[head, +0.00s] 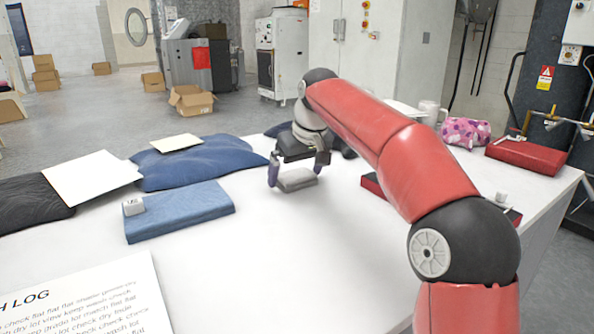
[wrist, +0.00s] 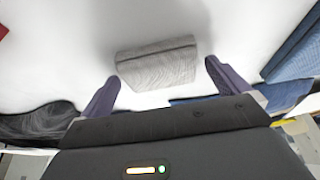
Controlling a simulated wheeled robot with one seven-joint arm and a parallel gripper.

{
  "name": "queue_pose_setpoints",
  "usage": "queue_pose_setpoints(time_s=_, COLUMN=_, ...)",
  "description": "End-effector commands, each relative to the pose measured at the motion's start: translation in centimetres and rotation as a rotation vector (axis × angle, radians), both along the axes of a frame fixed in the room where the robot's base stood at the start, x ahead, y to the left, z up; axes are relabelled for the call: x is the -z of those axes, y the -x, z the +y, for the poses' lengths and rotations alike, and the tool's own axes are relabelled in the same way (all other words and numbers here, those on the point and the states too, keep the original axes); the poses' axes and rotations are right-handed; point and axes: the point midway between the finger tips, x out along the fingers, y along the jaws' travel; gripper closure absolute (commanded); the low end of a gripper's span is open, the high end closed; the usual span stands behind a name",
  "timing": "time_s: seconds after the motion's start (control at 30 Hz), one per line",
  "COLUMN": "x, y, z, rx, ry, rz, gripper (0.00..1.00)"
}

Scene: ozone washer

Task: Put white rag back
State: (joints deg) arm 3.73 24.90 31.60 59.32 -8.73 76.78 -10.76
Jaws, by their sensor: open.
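A small folded rag, pale grey-white (head: 296,181), lies on the white table near its middle. It also shows in the wrist view (wrist: 156,66), just beyond and between the fingertips. My gripper (head: 297,176) is open and points down at the rag, one finger to each side. In the wrist view my gripper (wrist: 162,74) has both purple fingers spread apart with nothing clamped between them. I cannot tell whether either finger touches the rag.
A folded blue cloth (head: 185,213) with a small white tag block (head: 133,206) lies left of the rag. A larger blue cloth (head: 200,162) lies behind it. A red folded cloth (head: 526,155) and a pink patterned bundle (head: 466,131) are at right. Bare tabletop lies in front.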

Motion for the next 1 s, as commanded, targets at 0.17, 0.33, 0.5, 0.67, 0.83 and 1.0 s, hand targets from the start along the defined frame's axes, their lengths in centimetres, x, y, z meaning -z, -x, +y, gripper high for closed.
queue_pose_setpoints(time_s=0.17, x=-1.3, y=0.3, z=-0.2, rx=0.000, ry=0.000, rz=-0.001, gripper=0.00)
queue_pose_setpoints(time_s=0.33, x=-4.5, y=1.3, z=-0.9, rx=0.001, ry=-0.001, rz=-0.004, gripper=0.00)
queue_pose_setpoints(time_s=0.5, x=-8.0, y=2.5, z=-1.6, rx=0.000, ry=-0.001, rz=-0.003, gripper=0.00)
queue_pose_setpoints(time_s=0.67, x=-10.3, y=3.3, z=-2.2, rx=-0.001, ry=0.000, rz=-0.002, gripper=0.00)
queue_pose_setpoints(time_s=0.83, x=-11.3, y=3.7, z=-2.5, rx=-0.001, ry=0.000, rz=0.000, gripper=0.00)
queue_pose_setpoints(time_s=1.0, x=-11.4, y=3.8, z=-2.5, rx=-0.001, ry=0.000, rz=0.000, gripper=0.00)
